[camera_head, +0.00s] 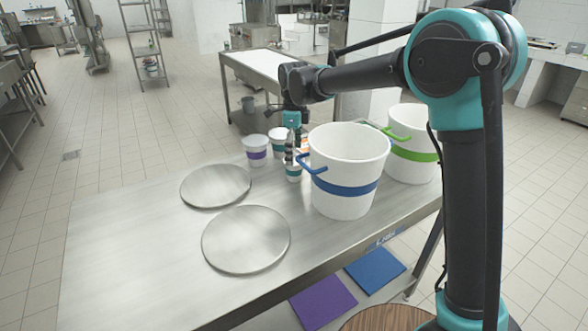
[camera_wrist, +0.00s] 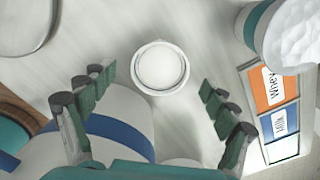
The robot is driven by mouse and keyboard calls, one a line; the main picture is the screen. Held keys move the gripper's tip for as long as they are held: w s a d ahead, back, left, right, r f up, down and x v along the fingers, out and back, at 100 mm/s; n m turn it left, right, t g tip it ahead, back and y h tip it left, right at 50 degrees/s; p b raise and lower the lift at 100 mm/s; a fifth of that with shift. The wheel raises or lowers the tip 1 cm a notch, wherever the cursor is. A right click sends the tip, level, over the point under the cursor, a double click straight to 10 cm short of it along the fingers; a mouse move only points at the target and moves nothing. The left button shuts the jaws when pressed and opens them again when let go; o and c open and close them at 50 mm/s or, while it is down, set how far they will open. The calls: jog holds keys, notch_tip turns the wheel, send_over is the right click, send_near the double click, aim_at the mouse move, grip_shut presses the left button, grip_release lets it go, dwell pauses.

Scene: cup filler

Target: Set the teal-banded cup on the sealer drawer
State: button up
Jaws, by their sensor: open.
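A small white cup with a teal band (camera_head: 293,172) stands on the metal table beside the blue-banded bucket. In the wrist view a small white round top (camera_wrist: 160,67) lies ahead of and between my fingers, apparently this cup; its band is hidden from above. My gripper (camera_head: 293,157) is open just above it, and its fingers (camera_wrist: 156,80) are apart with nothing held. A larger white cup with a teal band (camera_head: 279,146) stands just behind; the wrist view shows a teal-banded tub (camera_wrist: 257,28) with white contents. I cannot make out a sealer drawer.
A purple-banded cup (camera_head: 255,153) stands left of the cups. Blue-banded (camera_head: 345,165) and green-banded (camera_head: 415,145) buckets stand close on the right. Orange and blue labels (camera_wrist: 270,105) lie right of the fingers. Two round metal discs (camera_head: 245,240) (camera_head: 215,186) lie left; the table's left is clear.

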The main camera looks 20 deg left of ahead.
jog(key=shift+f, duration=0.95)
jog(key=c, duration=1.5)
jog(key=shift+o, duration=0.2)
jog(key=shift+r, duration=0.1)
